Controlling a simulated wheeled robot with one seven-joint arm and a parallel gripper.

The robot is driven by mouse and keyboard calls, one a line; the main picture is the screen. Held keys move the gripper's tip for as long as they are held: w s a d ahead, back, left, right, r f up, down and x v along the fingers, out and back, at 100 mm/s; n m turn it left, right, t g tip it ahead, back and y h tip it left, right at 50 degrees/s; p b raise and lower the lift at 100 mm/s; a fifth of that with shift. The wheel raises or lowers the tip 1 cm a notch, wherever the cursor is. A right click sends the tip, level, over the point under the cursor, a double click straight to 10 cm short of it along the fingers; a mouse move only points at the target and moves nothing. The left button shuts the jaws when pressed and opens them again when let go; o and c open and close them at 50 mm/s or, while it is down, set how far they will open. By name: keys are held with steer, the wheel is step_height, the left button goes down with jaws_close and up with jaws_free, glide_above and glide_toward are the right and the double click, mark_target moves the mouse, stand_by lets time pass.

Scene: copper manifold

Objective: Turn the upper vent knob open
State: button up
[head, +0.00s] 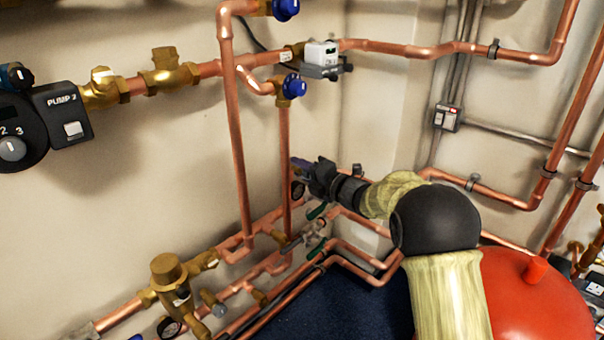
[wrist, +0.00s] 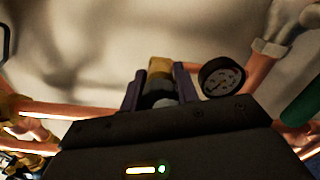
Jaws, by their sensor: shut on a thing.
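My gripper (head: 302,168) is low at the wall, beside the copper pipes and below the blue knobs in the head view. In the wrist view its two purple-grey fingers (wrist: 159,74) stand on either side of a grey knob (wrist: 160,88) with a brass fitting (wrist: 160,65) behind it, and are shut on it. The head view hides this grip behind my gripper. A blue knob (head: 294,86) sits on a copper riser above my gripper, and another blue knob (head: 286,8) is at the top edge. I cannot tell which knob is the upper vent.
A round gauge (wrist: 222,77) is just right of my fingers. A green handle (wrist: 301,103) is farther right. Copper pipes run below and left of my gripper. Pump 2 (head: 65,112) is at the left.

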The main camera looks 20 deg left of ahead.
steer(key=shift+f, duration=0.15)
steer(key=o, duration=1)
steer(key=shift+c, duration=0.2)
steer(key=p+v, duration=0.4)
steer(key=v, duration=1.3)
steer(key=shift+d, duration=0.25)
